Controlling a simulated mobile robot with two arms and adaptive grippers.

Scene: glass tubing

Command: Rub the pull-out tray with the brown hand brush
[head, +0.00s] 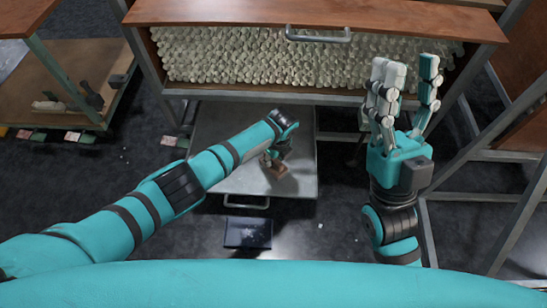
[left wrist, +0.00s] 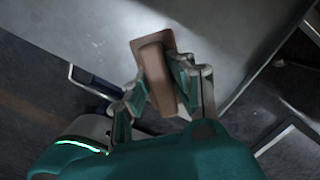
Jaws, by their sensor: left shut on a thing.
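The brown hand brush (head: 277,169) is at my left gripper (head: 272,156), over the pull-out tray (head: 218,130). The left wrist view shows the brush (left wrist: 156,72) between the two fingers of my left gripper (left wrist: 165,95), which is shut on it. The brush is over the tray's grey metal surface (left wrist: 215,35), near its front edge; I cannot tell whether it touches. The tray sticks out low below the rack of glass tubes. My right gripper (head: 405,90) is raised at the right with its fingers pointing up, spread apart and empty.
A wooden-framed rack of glass tubing (head: 300,60) with a metal handle (head: 318,35) stands behind the tray. A dark box (head: 248,232) lies on the floor before the tray. A shelf cart (head: 60,75) is at left; metal framing (head: 480,155) is at right.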

